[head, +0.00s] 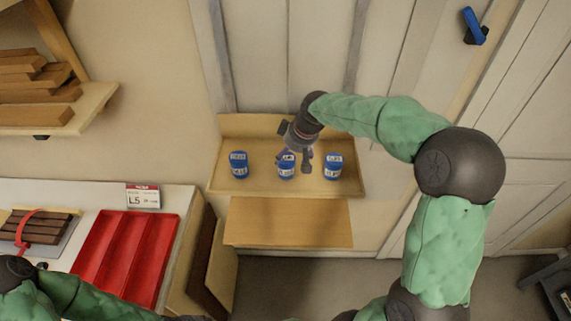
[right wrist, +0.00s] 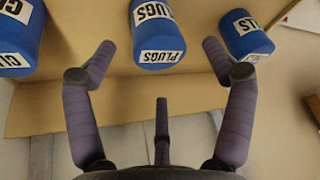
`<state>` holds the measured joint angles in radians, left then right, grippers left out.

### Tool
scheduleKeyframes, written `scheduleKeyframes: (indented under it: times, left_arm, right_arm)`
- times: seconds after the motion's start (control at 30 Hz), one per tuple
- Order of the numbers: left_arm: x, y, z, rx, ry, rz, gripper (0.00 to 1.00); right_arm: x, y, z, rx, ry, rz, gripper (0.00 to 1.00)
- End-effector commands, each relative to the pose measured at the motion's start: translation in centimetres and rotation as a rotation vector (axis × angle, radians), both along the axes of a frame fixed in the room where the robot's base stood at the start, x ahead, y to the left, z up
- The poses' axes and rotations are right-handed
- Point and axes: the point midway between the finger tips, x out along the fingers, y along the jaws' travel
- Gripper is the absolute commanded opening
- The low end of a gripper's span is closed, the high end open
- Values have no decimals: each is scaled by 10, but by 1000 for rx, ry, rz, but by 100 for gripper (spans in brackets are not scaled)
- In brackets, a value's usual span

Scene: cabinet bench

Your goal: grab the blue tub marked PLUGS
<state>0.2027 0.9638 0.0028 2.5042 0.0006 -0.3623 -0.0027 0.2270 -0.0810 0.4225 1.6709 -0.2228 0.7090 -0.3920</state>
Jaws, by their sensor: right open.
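The blue tub marked PLUGS (right wrist: 158,40) is in the middle of the right wrist view, with its white label facing my gripper. In the head view it is the middle tub (head: 286,171) of three on a wooden shelf, partly covered by my gripper. My right gripper (head: 294,160) is open and empty. In the right wrist view its fingers (right wrist: 157,52) spread to either side of the PLUGS tub, with a visible gap on both sides. The third finger points at the tub from below in the picture. My left gripper is out of view.
A similar blue tub stands on each side, left (head: 238,167) and right (head: 333,168). The tubs stand on a wooden shelf (head: 260,186) with a raised back. A lower board (head: 290,222) is beneath. A red tray (head: 125,255) lies on the bench at left.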

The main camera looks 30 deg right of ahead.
Motion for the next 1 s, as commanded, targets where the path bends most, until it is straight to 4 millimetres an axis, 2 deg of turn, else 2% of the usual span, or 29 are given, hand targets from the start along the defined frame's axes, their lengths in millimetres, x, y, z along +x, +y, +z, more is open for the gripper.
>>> scheduleKeyframes:
  times: [0.23,0.53,0.83,0.87,1.0]
  left_arm:
    - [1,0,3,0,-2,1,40]
    - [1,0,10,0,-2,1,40]
    - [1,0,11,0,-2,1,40]
    - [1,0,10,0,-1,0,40]
    - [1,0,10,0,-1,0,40]
  right_arm:
    - [4,1,-16,1,3,1,84]
    - [15,3,-53,0,2,0,84]
    - [17,4,-58,0,-1,0,84]
    - [17,4,-58,0,-1,0,81]
    - [17,4,-58,0,-1,0,41]
